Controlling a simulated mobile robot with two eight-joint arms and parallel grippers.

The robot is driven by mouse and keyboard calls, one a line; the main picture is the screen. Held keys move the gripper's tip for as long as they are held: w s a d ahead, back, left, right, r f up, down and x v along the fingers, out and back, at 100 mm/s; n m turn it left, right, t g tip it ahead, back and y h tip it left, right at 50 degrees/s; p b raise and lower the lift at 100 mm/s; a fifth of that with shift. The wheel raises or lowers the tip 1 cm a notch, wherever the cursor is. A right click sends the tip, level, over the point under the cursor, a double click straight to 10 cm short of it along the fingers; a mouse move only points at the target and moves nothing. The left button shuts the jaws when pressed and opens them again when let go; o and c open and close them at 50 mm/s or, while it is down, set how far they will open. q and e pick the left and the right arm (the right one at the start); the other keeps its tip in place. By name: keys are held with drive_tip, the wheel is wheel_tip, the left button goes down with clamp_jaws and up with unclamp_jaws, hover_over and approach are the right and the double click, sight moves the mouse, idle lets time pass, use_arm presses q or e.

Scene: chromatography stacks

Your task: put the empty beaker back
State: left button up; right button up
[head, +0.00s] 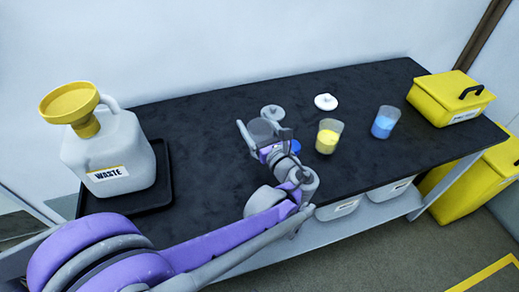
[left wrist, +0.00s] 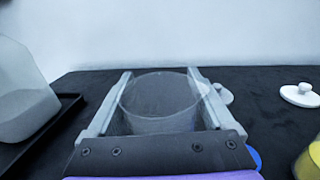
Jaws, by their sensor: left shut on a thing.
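The empty beaker (head: 261,129) is clear glass and stands upright between the fingers of my left gripper (head: 263,131), over the middle of the dark bench. The beaker also shows in the left wrist view (left wrist: 160,100), with a finger along each side and nothing visible inside. My left gripper is shut on it. I cannot tell whether its base touches the bench. A blue round thing (head: 294,147) is partly hidden behind my left wrist. My right gripper is not in view.
A grey lid (head: 271,112) lies just behind the beaker; a white lid (head: 326,102) lies farther right. Beakers of yellow (head: 328,138) and blue (head: 384,123) contents stand to the right. A waste jug (head: 110,155) with yellow funnel stands on a black tray (head: 163,181) at left. A yellow case (head: 450,98) is at right.

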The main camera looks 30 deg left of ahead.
use_arm(q)
drive_tip(key=shift+f+b, duration=0.8)
drive_tip(key=shift+f, duration=2.2)
drive_tip(key=shift+f, duration=0.1)
drive_tip(key=o, duration=1.3)
drive_tip(key=shift+o, duration=0.2)
drive_tip(key=p+v, duration=0.1)
drive_tip(key=v, duration=1.1)
drive_tip(key=shift+d, duration=0.1)
drive_tip(key=shift+w, duration=0.1)
